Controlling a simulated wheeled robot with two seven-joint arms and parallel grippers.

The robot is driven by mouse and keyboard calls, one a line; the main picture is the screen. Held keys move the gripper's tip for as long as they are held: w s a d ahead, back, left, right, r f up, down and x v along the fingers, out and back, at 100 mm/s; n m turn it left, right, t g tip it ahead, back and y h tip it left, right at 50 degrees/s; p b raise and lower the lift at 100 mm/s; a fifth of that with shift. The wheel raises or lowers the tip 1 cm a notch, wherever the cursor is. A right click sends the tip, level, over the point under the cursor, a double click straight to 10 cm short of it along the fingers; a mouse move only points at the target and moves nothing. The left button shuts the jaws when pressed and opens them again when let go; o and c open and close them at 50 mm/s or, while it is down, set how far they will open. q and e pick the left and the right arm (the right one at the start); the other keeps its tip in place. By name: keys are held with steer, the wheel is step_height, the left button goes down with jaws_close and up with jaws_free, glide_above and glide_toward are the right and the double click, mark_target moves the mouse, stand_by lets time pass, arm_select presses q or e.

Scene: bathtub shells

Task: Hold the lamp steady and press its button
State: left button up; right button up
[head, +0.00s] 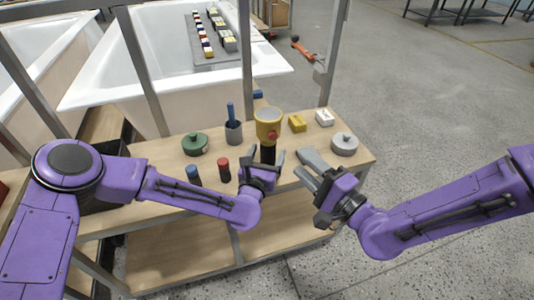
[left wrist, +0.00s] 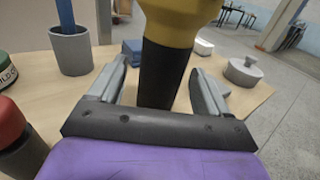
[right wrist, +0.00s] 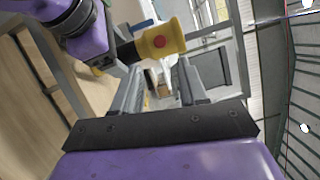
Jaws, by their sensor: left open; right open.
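The lamp stands upright on the wooden table, with a yellow head (head: 268,122), a black handle (left wrist: 163,75) and a red button (head: 273,135) on the head's side. In the right wrist view the yellow head and red button (right wrist: 159,41) show beyond my fingers. My left gripper (head: 263,165) is open, its fingers on either side of the black handle, with visible gaps in the left wrist view (left wrist: 160,90). My right gripper (head: 309,166) is open and empty, to the right of the lamp and apart from it.
On the table (head: 165,155) are a green tin (head: 195,144), a grey cup (head: 233,132) with a blue tool, blue (head: 193,175) and red (head: 224,170) capped cylinders, a yellow block (head: 297,123), a white block (head: 324,117) and a grey lidded pot (head: 344,144). Metal posts (head: 247,60) rise behind.

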arm_select(q)
steer(key=shift+w+d, duration=0.2)
steer(key=shift+w, duration=0.3)
steer(key=c, duration=1.2)
steer(key=shift+o, duration=0.2)
arm_select(e)
jaws_close()
